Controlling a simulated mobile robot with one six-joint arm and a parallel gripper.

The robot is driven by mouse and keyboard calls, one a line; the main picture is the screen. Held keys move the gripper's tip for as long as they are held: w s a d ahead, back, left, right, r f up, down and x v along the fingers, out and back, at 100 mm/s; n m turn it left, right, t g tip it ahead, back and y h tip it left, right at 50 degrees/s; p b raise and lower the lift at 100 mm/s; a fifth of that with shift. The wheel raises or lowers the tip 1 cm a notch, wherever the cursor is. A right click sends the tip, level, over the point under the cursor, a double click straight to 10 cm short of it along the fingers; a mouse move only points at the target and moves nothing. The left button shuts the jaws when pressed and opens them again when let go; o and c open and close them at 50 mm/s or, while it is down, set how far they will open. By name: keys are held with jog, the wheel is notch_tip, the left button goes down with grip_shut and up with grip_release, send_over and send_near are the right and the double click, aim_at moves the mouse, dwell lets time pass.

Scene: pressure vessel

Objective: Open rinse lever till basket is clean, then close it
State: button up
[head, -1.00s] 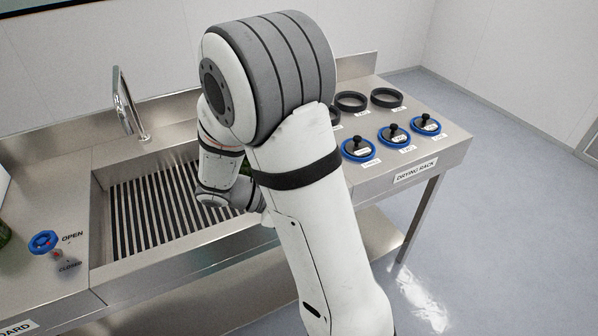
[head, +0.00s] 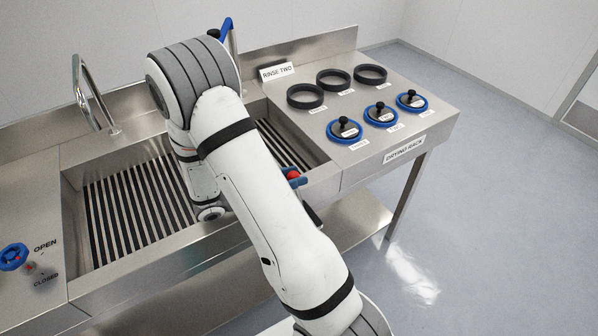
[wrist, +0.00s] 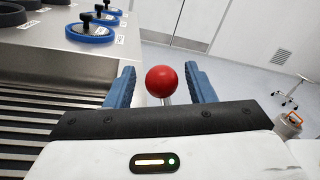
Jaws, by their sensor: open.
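A red ball knob (wrist: 161,81) on a thin metal rod stands between the two blue fingers of my gripper (wrist: 159,78) in the wrist view. The fingers are open, with a gap on each side of the ball. In the head view the red knob (head: 293,176) and the blue fingertips (head: 296,180) show just past my forearm, at the sink's front right edge. Most of the rod is hidden. I cannot make out a basket in either view; my arm hides part of the sink.
A slatted steel sink (head: 78,210) lies under my arm, with a tap (head: 88,92) behind it. A blue valve (head: 14,257) labelled OPEN and CLOSED is at left. Black rings and blue-rimmed lids (head: 345,130) occupy the drying rack.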

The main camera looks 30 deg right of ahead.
jog(key=shift+s+d, duration=0.2)
jog(key=shift+d, duration=1.05)
grip_shut()
jog(key=shift+a, duration=0.15)
